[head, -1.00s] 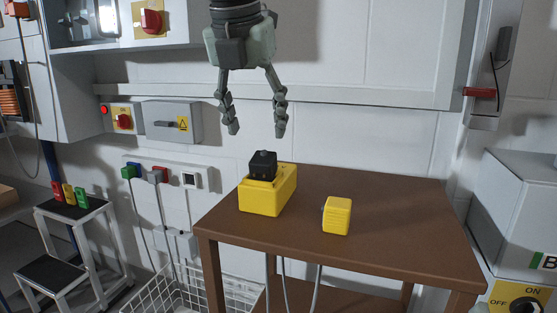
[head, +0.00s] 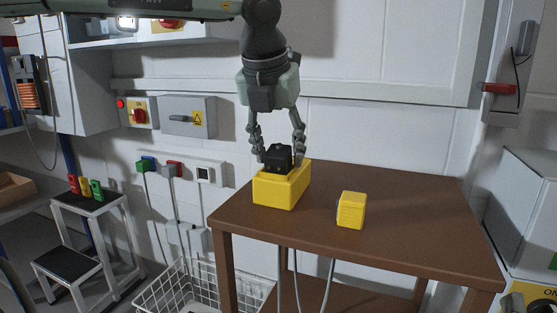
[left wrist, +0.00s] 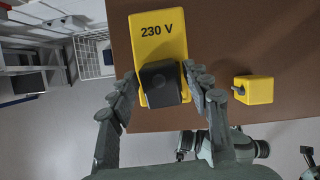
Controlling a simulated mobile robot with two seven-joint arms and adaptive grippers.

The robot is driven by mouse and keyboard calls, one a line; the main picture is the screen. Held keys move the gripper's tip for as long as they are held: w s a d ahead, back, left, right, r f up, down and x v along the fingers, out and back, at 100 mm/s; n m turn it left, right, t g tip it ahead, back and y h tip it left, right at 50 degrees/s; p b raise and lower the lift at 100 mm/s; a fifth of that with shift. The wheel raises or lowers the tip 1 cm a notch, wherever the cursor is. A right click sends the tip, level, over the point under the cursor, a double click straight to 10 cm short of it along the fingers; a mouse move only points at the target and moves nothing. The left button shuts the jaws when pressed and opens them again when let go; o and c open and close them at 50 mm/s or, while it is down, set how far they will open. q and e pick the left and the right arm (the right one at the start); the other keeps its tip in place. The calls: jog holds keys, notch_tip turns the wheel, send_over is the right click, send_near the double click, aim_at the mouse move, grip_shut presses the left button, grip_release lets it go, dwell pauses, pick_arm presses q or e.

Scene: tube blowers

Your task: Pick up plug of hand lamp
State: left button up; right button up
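The black plug (head: 277,157) sits on top of a yellow box (head: 281,190) on the brown table. In the left wrist view the plug (left wrist: 160,84) covers the lower part of the box (left wrist: 158,34), which is marked 230 V. My left gripper (head: 279,163) points down over the box, one finger on each side of the plug. In the left wrist view its fingers (left wrist: 159,73) stand open, with narrow gaps beside the plug. Dark parts of my own body show at the bottom of that view, perhaps including my right gripper, too small and partly hidden to read.
A smaller yellow block (head: 351,210) stands to the right on the brown table (head: 410,215). Cables hang under the table. A white wire basket (head: 185,291) is at lower left, near a step stool (head: 85,203). The table's right side is clear.

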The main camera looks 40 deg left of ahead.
aim_at(278, 149)
pick_arm(q)
jog(key=c, duration=0.9)
jog(key=shift+o, duration=0.2)
jog(key=shift+r, duration=0.1)
jog(key=shift+r, duration=0.2)
notch_tip(278, 149, up, 4)
jog(key=shift+f+p, duration=0.25)
jog(key=shift+p, duration=0.15)
jog(key=a+r, duration=0.3)
jog(key=a, duration=0.2)
jog(key=s+a+r+p, duration=0.1)
jog(key=a+r, duration=0.3)
jog(key=a, duration=0.2)
jog(key=shift+s+a, duration=0.25)
jog(key=shift+a, duration=0.05)
pick_arm(e)
notch_tip(278, 149, down, 7)
jog(key=w+g+h, duration=0.1)
jog(key=w+g, duration=0.1)
jog(key=g, duration=0.2)
jog(key=shift+d+f+h, duration=0.2)
jog(key=shift+d+h, duration=0.2)
jog(key=shift+d, duration=0.05)
jog(key=shift+w+r, duration=0.1)
